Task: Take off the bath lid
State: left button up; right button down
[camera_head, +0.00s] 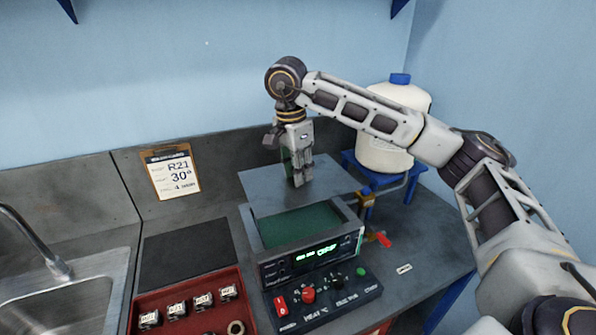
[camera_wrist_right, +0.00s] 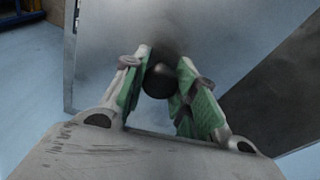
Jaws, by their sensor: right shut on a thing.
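The bath (camera_head: 352,240) stands on the bench with its top open and green liquid showing inside. The lid (camera_head: 262,184), a flat grey plate, is behind the bath's opening and clear of most of it. My right gripper (camera_head: 299,178) points down over the middle of the lid. In the right wrist view its green-padded fingers (camera_wrist_right: 162,68) are shut on the lid's dark round knob (camera_wrist_right: 158,82), with the grey plate (camera_wrist_right: 110,50) beyond. I cannot tell whether the lid touches the bench or hangs above it. My left gripper is not in view.
A control box (camera_head: 328,299) with a red switch and knobs stands in front of the bath. A red tray (camera_head: 190,322) with several labelled pieces is at front left, beside a sink (camera_head: 65,305). A white jug (camera_head: 383,155) stands behind right. A dark mat (camera_head: 187,248) lies clear.

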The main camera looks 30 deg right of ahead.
jog(key=shift+r+p, duration=0.35)
jog(key=shift+r, duration=0.35)
jog(key=shift+r, duration=0.25)
jog(key=shift+f, duration=0.1)
